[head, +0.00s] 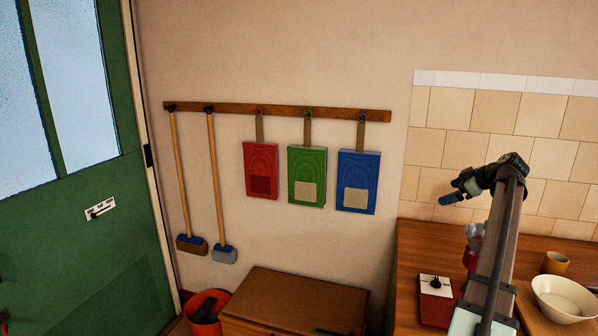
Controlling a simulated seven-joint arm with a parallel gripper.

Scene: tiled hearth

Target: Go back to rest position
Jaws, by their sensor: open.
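My gripper (452,192) is at the end of my raised arm, on the right of the head view. It is open and empty, in front of the cream wall tiles and above the left part of the wooden counter (412,250). It points to the left and touches nothing that I can see. Its fingers look small and dark from here.
A red box with a white top (436,287), a mug (556,263) and a cream bowl (564,298) stand on the counter. Red, green and blue hanging pieces (308,160) and two brooms hang from a wall rail (280,111). A red bucket (208,325) stands beside a low wooden cabinet (296,295).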

